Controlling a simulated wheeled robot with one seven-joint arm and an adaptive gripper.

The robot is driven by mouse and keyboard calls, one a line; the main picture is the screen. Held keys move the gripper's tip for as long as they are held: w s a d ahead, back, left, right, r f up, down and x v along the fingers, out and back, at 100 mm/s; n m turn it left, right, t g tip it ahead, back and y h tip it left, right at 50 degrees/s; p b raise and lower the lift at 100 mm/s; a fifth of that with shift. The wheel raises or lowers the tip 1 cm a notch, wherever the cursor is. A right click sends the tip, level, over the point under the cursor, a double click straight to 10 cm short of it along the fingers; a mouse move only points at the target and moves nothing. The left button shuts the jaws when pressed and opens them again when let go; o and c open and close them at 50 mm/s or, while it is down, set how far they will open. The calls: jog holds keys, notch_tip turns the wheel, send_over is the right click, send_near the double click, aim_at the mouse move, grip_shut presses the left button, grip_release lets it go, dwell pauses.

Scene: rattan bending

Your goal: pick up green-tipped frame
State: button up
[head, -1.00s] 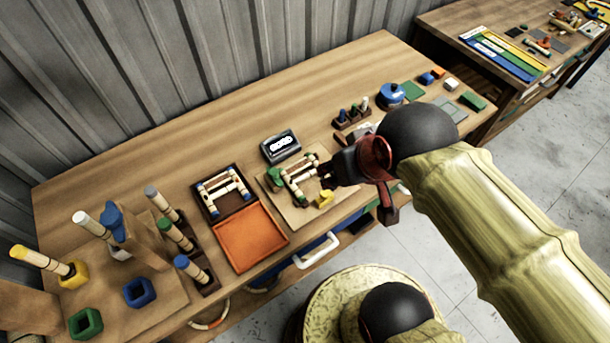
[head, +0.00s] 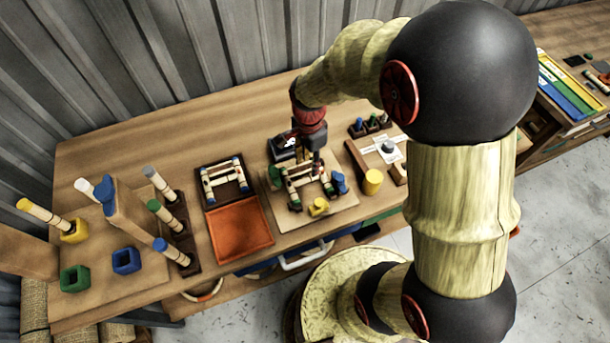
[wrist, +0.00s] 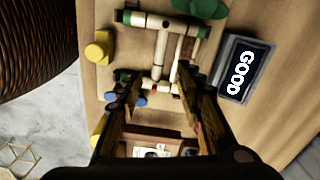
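The green-tipped frame (head: 301,182) is a pale rattan frame with dark bands. It sits on a square wooden board (head: 327,208) on the bench. The wrist view shows its long bar with green ends (wrist: 160,23) and two struts running toward my gripper. My gripper (head: 309,158) points down over the frame. In the wrist view my gripper (wrist: 160,88) is open, its two dark fingers apart on either side of the frame's nearer end. I cannot tell whether they touch it. The fingers partly hide that end.
A black box marked GOOD (wrist: 237,68) stands close beside the frame. Yellow (head: 319,207), blue (head: 339,182) and green (head: 274,176) blocks surround it. A dark tray with another frame (head: 224,181) and an orange tray (head: 240,232) lie to the left.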

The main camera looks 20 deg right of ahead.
aim_at(308, 179)
jog(key=shift+w+a+m, duration=0.1)
jog(key=shift+m, duration=0.9)
jog(key=shift+f, duration=0.9)
jog(key=f, duration=0.2)
jog(key=f+b, duration=0.1)
jog(key=f, duration=0.1)
jog(key=f+b, duration=0.1)
jog(key=f, duration=0.1)
jog(key=shift+s+a, duration=0.1)
jog(key=shift+s, duration=0.15)
jog(key=shift+r, duration=0.1)
jog(key=c, duration=0.4)
grip_shut()
